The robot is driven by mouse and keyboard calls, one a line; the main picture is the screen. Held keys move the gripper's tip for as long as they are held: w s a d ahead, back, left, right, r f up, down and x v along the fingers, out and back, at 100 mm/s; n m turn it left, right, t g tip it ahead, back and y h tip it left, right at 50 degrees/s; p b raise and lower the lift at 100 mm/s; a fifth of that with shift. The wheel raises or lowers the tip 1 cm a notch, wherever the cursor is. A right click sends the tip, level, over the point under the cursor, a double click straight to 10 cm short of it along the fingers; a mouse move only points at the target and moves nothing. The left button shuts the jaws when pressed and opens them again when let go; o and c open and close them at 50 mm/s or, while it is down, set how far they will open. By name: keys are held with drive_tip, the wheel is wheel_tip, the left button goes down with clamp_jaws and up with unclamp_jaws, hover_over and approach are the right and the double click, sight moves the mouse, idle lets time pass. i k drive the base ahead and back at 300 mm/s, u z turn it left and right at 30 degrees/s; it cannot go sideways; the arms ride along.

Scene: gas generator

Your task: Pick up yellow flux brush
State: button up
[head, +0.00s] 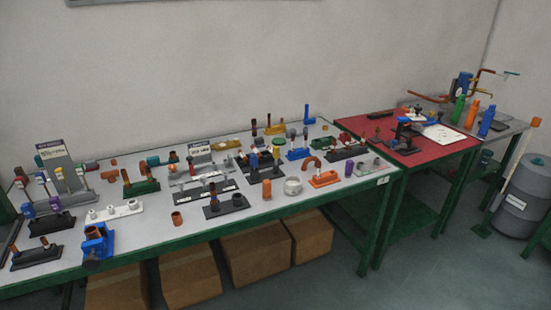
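I see the workbench (135,233) with many small parts on black, blue and orange stands. A small upright piece with a yellow top (59,173) stands in the grey holder (68,201) at the far left, beside purple and white topped ones. My gripper is not in view.
A red-topped table (446,146) adjoins the bench at the right, with tools and colored bottles behind. A grey drum (521,203) stands on the floor at far right. Cardboard boxes (257,255) fill the space under the bench. Open floor lies in front at the right.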

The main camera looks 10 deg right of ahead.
sight(276, 149)
drive_tip(key=z, duration=0.3)
drive_tip(key=k, duration=0.5)
drive_tip(key=u, duration=1.75)
drive_tip(key=i, duration=0.55)
drive_tip(key=z, duration=0.35)
